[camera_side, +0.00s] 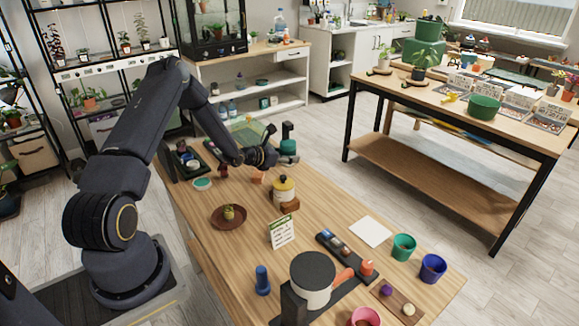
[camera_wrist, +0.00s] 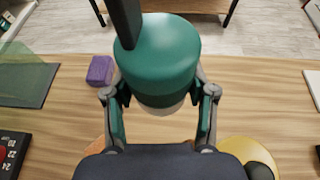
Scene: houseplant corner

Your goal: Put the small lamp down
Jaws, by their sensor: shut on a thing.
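The small lamp looks like a teal-green rounded body with a black upright part, seen in the side view (camera_side: 288,147) near the table's far edge. In the wrist view the lamp (camera_wrist: 160,55) fills the top middle, with a pale underside showing below the green. My gripper (camera_side: 274,155) is shut on it, with one finger on each side of its lower part; both fingers show in the wrist view (camera_wrist: 160,105). The lamp looks roughly upright. I cannot tell whether its bottom touches the wooden table (camera_side: 330,205).
A yellow jar with a black lid (camera_side: 284,190) stands close in front of my gripper. A purple block (camera_wrist: 100,70) and a dark green mat (camera_wrist: 40,82) lie left of the lamp in the wrist view. A brown saucer (camera_side: 216,222) and sign (camera_side: 282,232) stand nearer. Bare wood lies right of the lamp.

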